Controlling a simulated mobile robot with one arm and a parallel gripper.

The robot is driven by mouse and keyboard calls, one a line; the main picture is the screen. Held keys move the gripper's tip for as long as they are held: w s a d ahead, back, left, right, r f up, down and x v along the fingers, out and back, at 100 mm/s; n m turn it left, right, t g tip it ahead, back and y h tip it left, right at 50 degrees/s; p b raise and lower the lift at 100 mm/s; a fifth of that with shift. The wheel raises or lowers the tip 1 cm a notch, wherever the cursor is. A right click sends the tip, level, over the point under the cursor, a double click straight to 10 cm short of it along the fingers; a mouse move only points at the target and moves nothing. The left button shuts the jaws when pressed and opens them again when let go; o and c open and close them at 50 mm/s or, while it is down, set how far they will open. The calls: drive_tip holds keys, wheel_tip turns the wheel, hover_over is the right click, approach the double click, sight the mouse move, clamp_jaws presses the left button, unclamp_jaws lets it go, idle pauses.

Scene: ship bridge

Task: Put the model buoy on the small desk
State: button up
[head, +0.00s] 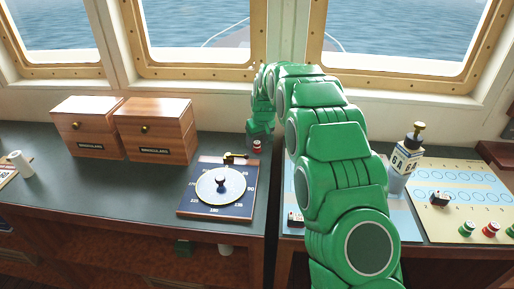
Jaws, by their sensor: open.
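A small red, white and dark piece (257,147), which looks like a model buoy, stands on the left counter near its right end, close to the back. My gripper (259,135) points down just above it; the fingertips are small here and I cannot tell whether they touch it. My gripper is open. Several small red or green pieces, such as a red one (490,230), stand on a board at the right and also look buoy-like. Which surface is the small desk is not clear; a second desktop (411,203) lies to the right, partly hidden behind my green arm.
Two wooden boxes (155,128) stand at the back left. A blue board with a round dial (221,187) lies left of my arm. A marked bottle (404,165) and a pale game board (459,190) stand at the right. A gap separates the counters.

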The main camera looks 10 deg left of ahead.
drive_tip(key=shift+x, duration=1.2)
drive_tip(key=c, duration=1.2)
